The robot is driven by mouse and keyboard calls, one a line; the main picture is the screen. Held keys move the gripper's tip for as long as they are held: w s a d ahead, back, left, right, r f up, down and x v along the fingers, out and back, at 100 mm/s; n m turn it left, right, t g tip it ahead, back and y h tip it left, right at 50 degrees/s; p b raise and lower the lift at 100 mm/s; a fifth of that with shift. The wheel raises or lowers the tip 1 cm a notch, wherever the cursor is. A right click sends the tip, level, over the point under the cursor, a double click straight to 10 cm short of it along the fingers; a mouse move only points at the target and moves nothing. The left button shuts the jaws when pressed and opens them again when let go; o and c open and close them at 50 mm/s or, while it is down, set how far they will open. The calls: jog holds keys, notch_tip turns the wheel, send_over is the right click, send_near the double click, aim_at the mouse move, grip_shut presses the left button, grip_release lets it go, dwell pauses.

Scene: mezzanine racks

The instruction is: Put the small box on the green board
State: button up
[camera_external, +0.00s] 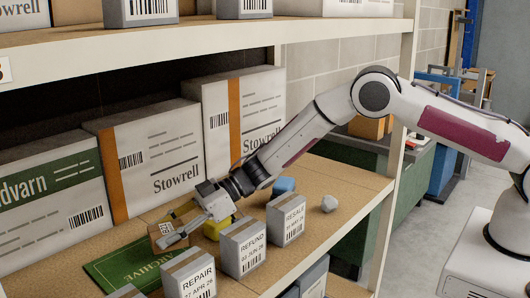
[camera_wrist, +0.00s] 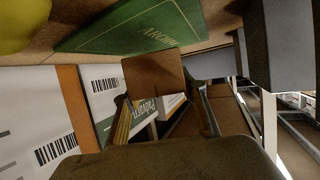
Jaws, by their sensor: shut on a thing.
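The small box (camera_external: 158,231) is brown cardboard with a printed label. My gripper (camera_external: 178,232) is shut on it, and one finger hides part of it. In the wrist view the small box (camera_wrist: 153,78) shows as a plain brown face between the fingers. The green board (camera_external: 112,270), marked ARCHIVE, lies flat on the shelf just left of and nearer than the box. It also shows in the wrist view (camera_wrist: 130,30), where the box appears close to its edge. I cannot tell whether the box touches the shelf.
Grey boxes marked REPAIR (camera_external: 190,277), REFUND (camera_external: 243,249) and RESALE (camera_external: 286,220) line the shelf's front. Large cartons (camera_external: 155,160) stand behind. A yellow object (camera_external: 212,229), a blue one (camera_external: 284,185) and a grey lump (camera_external: 329,203) are nearby. An upper shelf (camera_external: 200,45) is overhead.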

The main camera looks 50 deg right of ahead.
jog(key=shift+f, duration=1.65)
jog(key=shift+f, duration=0.15)
jog(key=o, duration=1.1)
jog(key=shift+o, duration=0.2)
jog(key=shift+d, duration=0.1)
jog(key=shift+v, duration=1.25)
jog(key=v, duration=0.2)
jog(key=shift+s+d+r, duration=0.1)
jog(key=shift+d+r, duration=0.15)
notch_tip(320, 180, up, 7)
jog(key=shift+r, duration=0.1)
